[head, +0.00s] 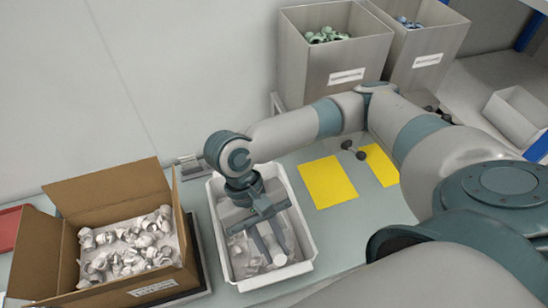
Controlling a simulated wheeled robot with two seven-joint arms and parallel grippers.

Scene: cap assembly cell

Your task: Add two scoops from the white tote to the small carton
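The white tote (307,244) stands on the table in the middle, with pale parts (240,256) low inside it. My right arm reaches in from the right, and my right gripper (268,242) points down into the tote. Pale grey fingers or a held tool show under its dark palm among the parts; I cannot tell which, nor whether the gripper is shut. No scoop can be made out clearly. The small carton (112,192), a brown cardboard box with open flaps, stands left of the tote and holds many white caps (125,246). My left gripper is not in view.
Two tall grey bins (335,58) (425,45) with green and blue parts stand at the back. Yellow sheets (327,182) and a dark dumbbell-shaped object (353,149) lie right of the tote. A red tray (10,228) is at far left. An empty white bin (515,115) is at right.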

